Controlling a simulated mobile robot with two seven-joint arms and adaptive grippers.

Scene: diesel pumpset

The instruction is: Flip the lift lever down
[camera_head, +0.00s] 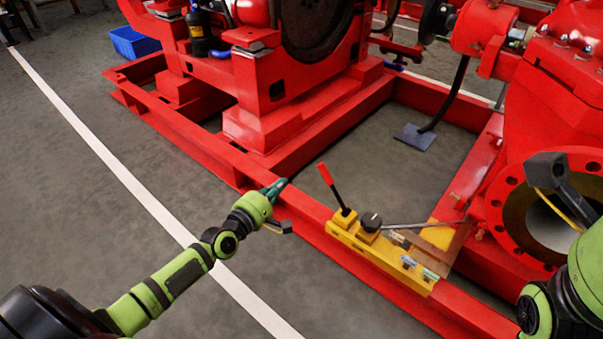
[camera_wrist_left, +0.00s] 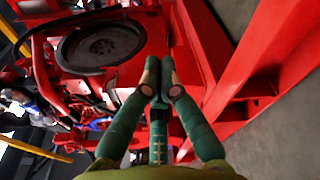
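A yellow unit (camera_head: 385,256) sits on the red frame rail at the middle right in the head view. A lever with a red grip (camera_head: 326,174) rises from its left end, tilted up and left. A grey rod (camera_head: 410,226) extends right from the unit's dark knob; I cannot tell for certain which is the lift lever. My left gripper (camera_head: 282,183) is left of the red-gripped lever, apart from it, by the rail. My right gripper is not in view; only my right wrist shows.
The red frame rail (camera_head: 195,138) runs diagonally beneath the pumpset. A red pump housing with a round flange (camera_head: 513,208) stands close at the right. A blue crate (camera_head: 133,43) is at the back left. Grey floor at the left is clear.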

